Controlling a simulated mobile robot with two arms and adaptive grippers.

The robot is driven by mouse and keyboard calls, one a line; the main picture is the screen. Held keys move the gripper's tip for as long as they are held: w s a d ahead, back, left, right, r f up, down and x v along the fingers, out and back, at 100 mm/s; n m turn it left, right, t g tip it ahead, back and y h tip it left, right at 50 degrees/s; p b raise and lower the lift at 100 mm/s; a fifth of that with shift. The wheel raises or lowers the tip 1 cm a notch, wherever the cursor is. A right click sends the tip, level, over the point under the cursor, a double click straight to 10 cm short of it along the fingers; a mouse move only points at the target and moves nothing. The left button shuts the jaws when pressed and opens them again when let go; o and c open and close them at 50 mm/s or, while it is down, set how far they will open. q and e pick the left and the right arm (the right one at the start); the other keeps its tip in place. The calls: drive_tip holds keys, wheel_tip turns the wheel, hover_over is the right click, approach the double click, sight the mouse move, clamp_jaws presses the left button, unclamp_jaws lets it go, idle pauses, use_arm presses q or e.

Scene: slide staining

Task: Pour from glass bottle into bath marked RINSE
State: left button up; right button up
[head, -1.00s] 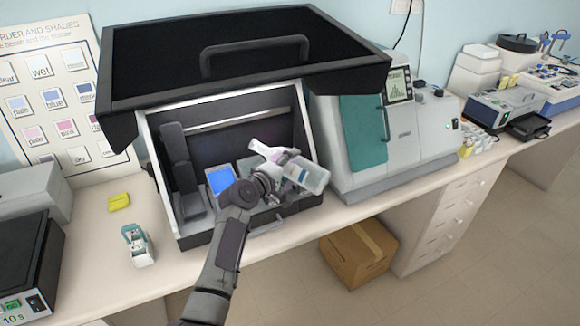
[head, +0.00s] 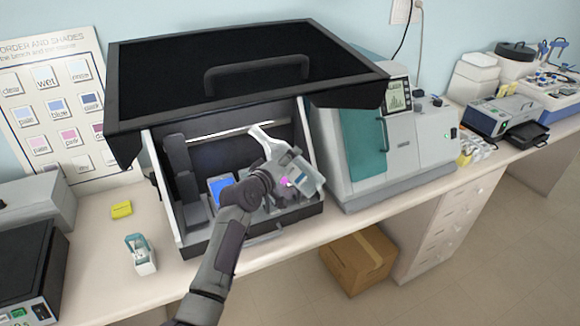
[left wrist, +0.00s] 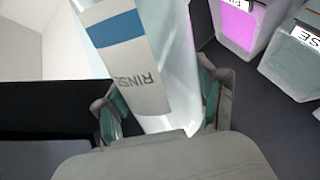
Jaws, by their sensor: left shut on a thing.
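My left gripper (head: 268,176) is shut on the glass bottle (head: 304,176) over the open stainer. At the right of that view stand a bath of pink liquid (left wrist: 238,28) and a pale bath (left wrist: 290,65) whose label ends in "SE". In the head view the arm and bottle hide most of the baths. My right gripper is out of view.
The stainer's black lid (head: 240,70) is raised above the bay. A blue screen or bath (head: 221,188) shows left of my gripper. A grey-teal machine (head: 385,140) stands close right. A slide holder (head: 140,254) and yellow block (head: 121,209) sit on the left bench.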

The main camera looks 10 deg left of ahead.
sight(275, 157)
use_arm(q)
drive_tip(key=shift+r, duration=0.35)
drive_tip(key=shift+m, duration=0.3)
drive_tip(key=shift+w+a+r+m+t+y+b, duration=0.2)
drive_tip(key=shift+a+r+m+b, duration=0.1)
drive_tip(key=shift+a+m, duration=0.2)
drive_tip(key=shift+w+a+r+m+t+y+b, duration=0.1)
drive_tip(key=shift+w+a+r+m+b, duration=0.15)
drive_tip(key=shift+a+m, duration=0.25)
drive_tip(key=shift+w+a+r+m, duration=0.1)
drive_tip(key=shift+r+m, duration=0.15)
drive_tip(key=shift+m, duration=0.25)
